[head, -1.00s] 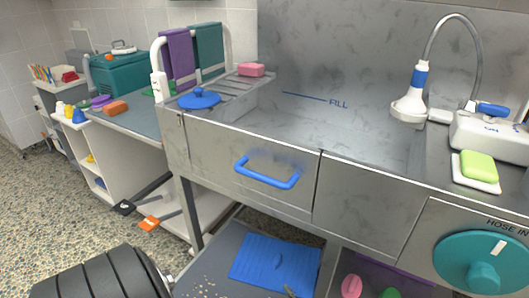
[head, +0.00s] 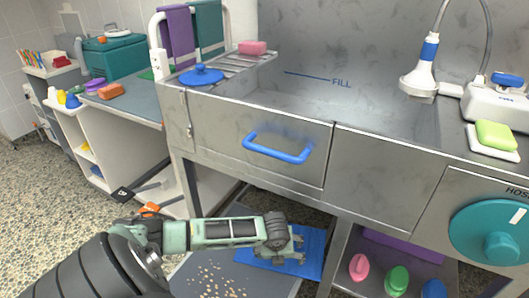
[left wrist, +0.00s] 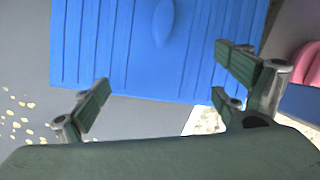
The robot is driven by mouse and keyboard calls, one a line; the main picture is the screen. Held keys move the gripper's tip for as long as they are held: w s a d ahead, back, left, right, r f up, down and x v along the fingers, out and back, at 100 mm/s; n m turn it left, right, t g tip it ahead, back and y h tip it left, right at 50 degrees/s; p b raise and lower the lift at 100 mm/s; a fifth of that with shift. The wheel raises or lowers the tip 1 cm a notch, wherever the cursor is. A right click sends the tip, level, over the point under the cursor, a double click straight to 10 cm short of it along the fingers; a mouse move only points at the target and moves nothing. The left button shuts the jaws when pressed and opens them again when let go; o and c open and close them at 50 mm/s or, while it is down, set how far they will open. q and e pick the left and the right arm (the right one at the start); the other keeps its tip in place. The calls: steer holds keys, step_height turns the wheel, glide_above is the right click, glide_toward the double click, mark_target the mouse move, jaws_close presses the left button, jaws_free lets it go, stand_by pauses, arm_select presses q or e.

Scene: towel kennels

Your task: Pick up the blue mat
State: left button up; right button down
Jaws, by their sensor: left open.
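The blue mat (head: 314,258) lies flat on a grey lower shelf under the metal tub. It has ridges and a raised oval in its middle, and it fills the upper part of the left wrist view (left wrist: 110,45). My left gripper (head: 297,246) reaches in over the mat and hides part of it in the head view. In the left wrist view its fingers (left wrist: 160,98) are spread wide and empty, at the mat's near edge. I cannot tell whether they touch it. My right gripper is in neither view.
Scattered tan crumbs (head: 215,280) lie on the shelf left of the mat. Pink (head: 359,267) and green (head: 397,279) objects stand in a compartment to the right. The tub's front with its blue handle (head: 277,149) overhangs the shelf.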

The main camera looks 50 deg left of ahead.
arm_select(q)
steer(key=shift+m+h, duration=0.6)
steer(key=shift+m, duration=0.3)
steer(key=a+r, duration=0.1)
steer(key=a, duration=0.1)
steer(key=a+r, duration=0.1)
steer(key=a, duration=0.1)
steer(key=w+a+r+b, duration=0.1)
steer(key=a+r, duration=0.1)
steer(key=shift+w+r, duration=0.1)
steer(key=shift+a+r, duration=0.35)
steer(key=shift+r, duration=0.1)
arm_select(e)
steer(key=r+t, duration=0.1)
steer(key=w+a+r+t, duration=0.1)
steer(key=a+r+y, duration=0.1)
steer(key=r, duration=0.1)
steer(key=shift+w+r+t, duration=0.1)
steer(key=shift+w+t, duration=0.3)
arm_select(q)
steer(key=shift+f, duration=0.1)
